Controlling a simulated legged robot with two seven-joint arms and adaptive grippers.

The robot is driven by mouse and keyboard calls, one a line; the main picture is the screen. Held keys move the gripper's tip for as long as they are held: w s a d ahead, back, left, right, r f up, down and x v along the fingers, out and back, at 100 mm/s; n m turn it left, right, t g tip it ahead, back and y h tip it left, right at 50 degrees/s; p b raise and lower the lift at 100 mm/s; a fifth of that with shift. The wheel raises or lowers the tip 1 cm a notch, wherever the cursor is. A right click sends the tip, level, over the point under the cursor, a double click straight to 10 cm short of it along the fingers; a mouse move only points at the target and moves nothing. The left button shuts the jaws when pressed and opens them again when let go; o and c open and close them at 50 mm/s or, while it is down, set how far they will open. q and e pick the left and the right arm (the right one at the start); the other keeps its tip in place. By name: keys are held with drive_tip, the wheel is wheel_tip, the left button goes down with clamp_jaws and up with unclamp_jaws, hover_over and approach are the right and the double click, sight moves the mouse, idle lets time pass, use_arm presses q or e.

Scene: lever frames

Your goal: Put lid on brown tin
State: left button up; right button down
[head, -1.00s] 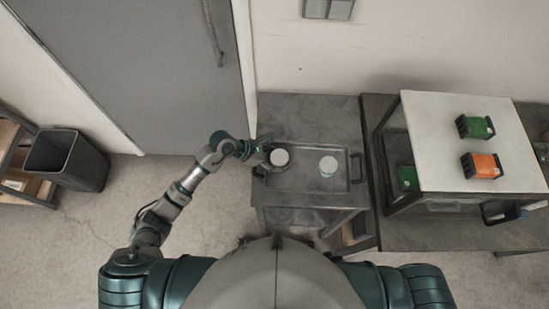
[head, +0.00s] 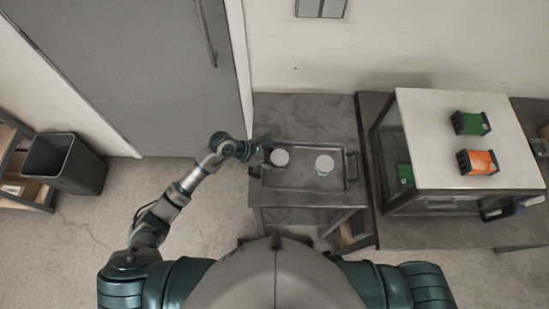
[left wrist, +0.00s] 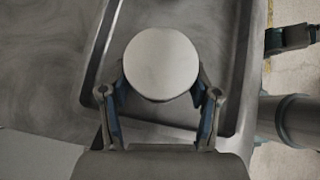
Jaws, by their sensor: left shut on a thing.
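A round object with a flat, pale top (head: 279,157) is at the left part of the grey tray (head: 310,187). My left gripper (head: 266,150) is at its left side. In the left wrist view this pale round top (left wrist: 161,63) is between the two fingers of my left gripper (left wrist: 160,92), which is shut on it. Its sides are hidden from above, so I cannot tell its height or whether it touches the tray. A second pale-topped round object (head: 324,164) stands apart to the right on the tray. No brown surface shows clearly on either.
The tray has raised rims and end handles on a grey table. At right a glass-sided case (head: 425,170) has a green box (head: 470,123) and an orange box (head: 478,162) on top. A dark bin (head: 65,162) stands at far left. The tray's middle front is bare.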

use_arm(q)
drive_tip(key=shift+d, duration=0.15)
drive_tip(key=shift+a+f, duration=0.1)
drive_tip(key=shift+a, duration=0.1)
drive_tip(key=shift+a+f, duration=0.1)
drive_tip(key=shift+a, duration=0.1)
drive_tip(key=shift+a+f+b, duration=0.1)
drive_tip(key=shift+f+b, duration=0.05)
drive_tip(key=shift+b, duration=0.15)
drive_tip(key=shift+f, duration=0.15)
idle(0.5)
drive_tip(key=o, duration=1)
